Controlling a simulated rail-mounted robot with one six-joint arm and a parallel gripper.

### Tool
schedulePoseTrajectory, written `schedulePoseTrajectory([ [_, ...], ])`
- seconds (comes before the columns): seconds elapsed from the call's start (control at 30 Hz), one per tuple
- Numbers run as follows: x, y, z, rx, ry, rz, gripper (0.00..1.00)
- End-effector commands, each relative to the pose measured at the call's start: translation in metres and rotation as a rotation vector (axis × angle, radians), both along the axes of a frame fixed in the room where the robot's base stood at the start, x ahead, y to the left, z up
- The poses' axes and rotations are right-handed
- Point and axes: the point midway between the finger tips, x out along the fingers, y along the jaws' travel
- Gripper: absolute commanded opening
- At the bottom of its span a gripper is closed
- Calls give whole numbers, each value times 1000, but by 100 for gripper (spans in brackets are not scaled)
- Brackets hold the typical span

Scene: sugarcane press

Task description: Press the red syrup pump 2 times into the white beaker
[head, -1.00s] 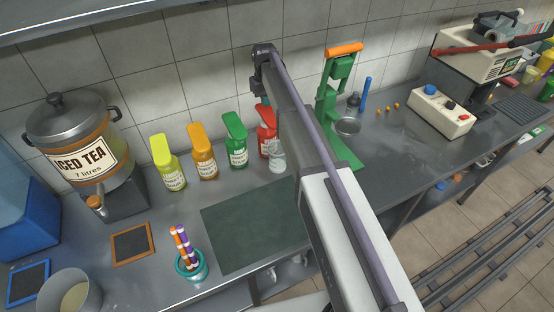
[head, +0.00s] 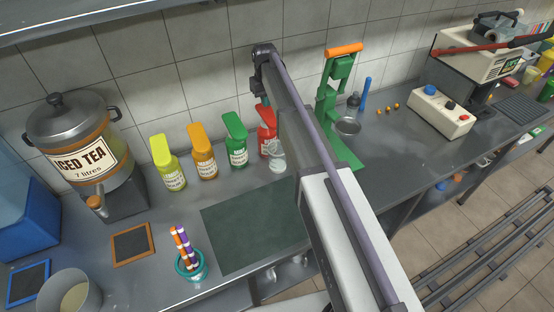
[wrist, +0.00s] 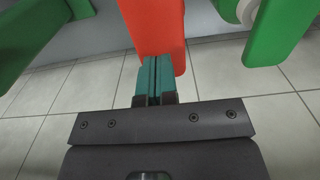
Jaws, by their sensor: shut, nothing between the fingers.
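The red syrup pump (head: 267,134) stands at the right end of a row of bottles by the back wall, partly hidden by my arm in the head view. The white beaker (head: 277,163) stands just in front of it, also partly covered by my arm. In the wrist view the red pump top (wrist: 156,25) is right beyond the teal fingertips of my gripper (wrist: 157,62). The fingers are shut together with nothing between them. I cannot tell whether they touch the pump.
Green (head: 235,140), orange (head: 202,152) and yellow (head: 168,164) bottles stand left of the red one. A green press (head: 328,105) stands close to the right. A dark mat (head: 250,230) lies in front. A teal cup (head: 203,268) with striped sticks stands front left.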

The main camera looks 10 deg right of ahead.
Motion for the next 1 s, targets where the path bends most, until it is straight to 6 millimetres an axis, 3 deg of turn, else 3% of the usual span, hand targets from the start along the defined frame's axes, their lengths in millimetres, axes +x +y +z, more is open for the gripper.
schedulePoseTrajectory([
  [0.37, 0, 0, -1, 0, 0, 0, 0],
  [1.0, 0, 0, -24, 0, 0, 0, 0],
])
